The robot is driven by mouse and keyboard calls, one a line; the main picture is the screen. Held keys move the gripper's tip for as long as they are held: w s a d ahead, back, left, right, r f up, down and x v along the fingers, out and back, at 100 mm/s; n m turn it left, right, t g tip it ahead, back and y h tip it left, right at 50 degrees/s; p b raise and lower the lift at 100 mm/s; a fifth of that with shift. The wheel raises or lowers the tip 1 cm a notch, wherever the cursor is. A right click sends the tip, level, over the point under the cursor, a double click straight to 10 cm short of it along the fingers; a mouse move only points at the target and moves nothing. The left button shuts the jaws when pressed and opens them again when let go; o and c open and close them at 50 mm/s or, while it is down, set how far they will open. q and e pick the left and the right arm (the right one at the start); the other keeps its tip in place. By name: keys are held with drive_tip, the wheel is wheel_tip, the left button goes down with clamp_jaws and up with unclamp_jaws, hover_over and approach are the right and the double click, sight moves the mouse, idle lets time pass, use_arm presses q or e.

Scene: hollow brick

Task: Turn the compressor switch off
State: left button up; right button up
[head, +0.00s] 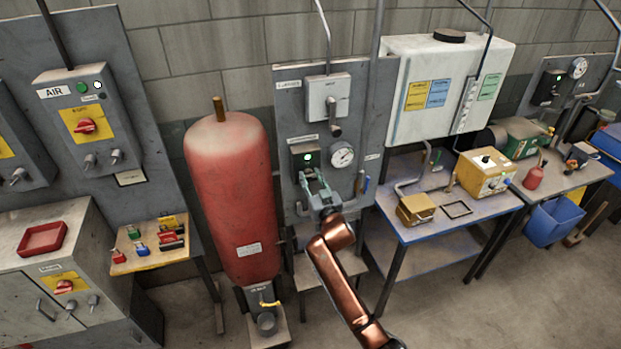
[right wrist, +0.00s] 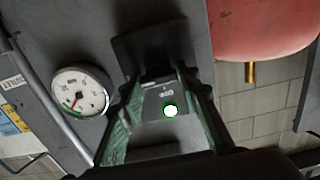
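The compressor switch box (head: 305,155) is a small dark box with a lit green lamp on the grey panel, below a label too small to read. My right gripper (head: 317,184) is just in front of and below it, with its arm coming up from the bottom. The fingers are apart and hold nothing that I can see. Whether they touch the box is unclear. The lever or knob of the switch is hidden. My left gripper is out of view.
A round gauge (head: 342,155) sits right beside the switch box, also in the right wrist view (right wrist: 80,92). A grey box (head: 328,98) with a handle hangs above. A red tank (head: 232,195) stands close left; a blue-edged table (head: 450,228) stands right.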

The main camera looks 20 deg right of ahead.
drive_tip(key=c, duration=0.6)
drive_tip(key=shift+o, duration=0.2)
drive_tip(key=shift+n, duration=0.4)
drive_tip(key=n+p, duration=0.1)
drive_tip(key=n, duration=0.2)
drive_tip(key=shift+r+p, duration=0.1)
drive_tip(key=shift+p, duration=0.3)
drive_tip(key=n+p, duration=0.1)
drive_tip(key=n, duration=0.2)
drive_tip(key=shift+a+n, duration=0.1)
drive_tip(key=shift+n, duration=0.2)
drive_tip(key=n+p, duration=0.1)
drive_tip(key=n, duration=0.4)
drive_tip(key=shift+f, duration=0.2)
drive_tip(key=n+p, duration=0.1)
drive_tip(key=n, duration=0.4)
drive_tip(key=shift+a+f, duration=0.1)
drive_tip(key=shift+a, duration=0.05)
drive_tip(key=shift+n, duration=0.4)
